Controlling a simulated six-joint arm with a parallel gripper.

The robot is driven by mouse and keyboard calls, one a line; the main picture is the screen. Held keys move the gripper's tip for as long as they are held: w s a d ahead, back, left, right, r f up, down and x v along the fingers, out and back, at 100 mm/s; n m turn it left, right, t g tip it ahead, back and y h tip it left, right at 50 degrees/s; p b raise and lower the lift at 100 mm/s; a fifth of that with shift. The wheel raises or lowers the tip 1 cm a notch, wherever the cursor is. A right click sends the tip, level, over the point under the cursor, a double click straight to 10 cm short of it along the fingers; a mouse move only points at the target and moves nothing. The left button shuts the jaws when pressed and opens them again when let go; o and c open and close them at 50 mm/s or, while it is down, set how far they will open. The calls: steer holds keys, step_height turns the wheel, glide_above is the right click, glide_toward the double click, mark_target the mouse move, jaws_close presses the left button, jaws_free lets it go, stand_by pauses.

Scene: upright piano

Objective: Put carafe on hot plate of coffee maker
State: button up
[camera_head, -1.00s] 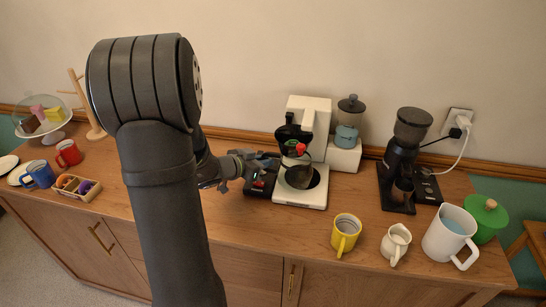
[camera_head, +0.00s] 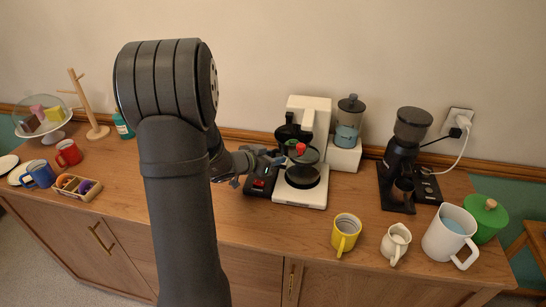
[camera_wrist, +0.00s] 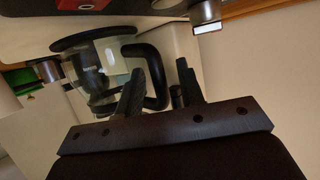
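The carafe (camera_head: 309,157) has a dark lid with a red knob and stands upright over the dark round hot plate (camera_head: 303,180) of the white coffee maker (camera_head: 309,103). In the wrist view its glass body (camera_wrist: 92,82) meets or nearly meets the dark disc of the plate (camera_wrist: 95,37); I cannot tell if there is a thin gap. My gripper (camera_head: 272,160) is at the carafe's left. In the wrist view the black handle (camera_wrist: 159,78) lies between my fingers (camera_wrist: 160,80), which look apart with room on both sides.
A container (camera_head: 348,120) on a white block stands right of the coffee maker. A black grinder (camera_head: 400,160) is further right. A yellow mug (camera_head: 345,235), a small white jug (camera_head: 395,243) and a large pitcher (camera_head: 449,237) stand at the front right. The counter left of my arm has free room.

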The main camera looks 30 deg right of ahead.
steer(key=shift+a+r, duration=0.1)
steer(key=shift+r, duration=0.1)
steer(key=v, duration=1.1)
steer(key=shift+a+r, duration=0.25)
steer(key=shift+a, duration=0.1)
steer(key=shift+d+f, duration=0.1)
steer(key=shift+d, duration=0.05)
steer(key=x, duration=1.2)
steer(key=shift+s, duration=0.1)
steer(key=shift+v, duration=0.8)
steer(key=shift+s+a, duration=0.1)
steer(key=shift+a, duration=0.65)
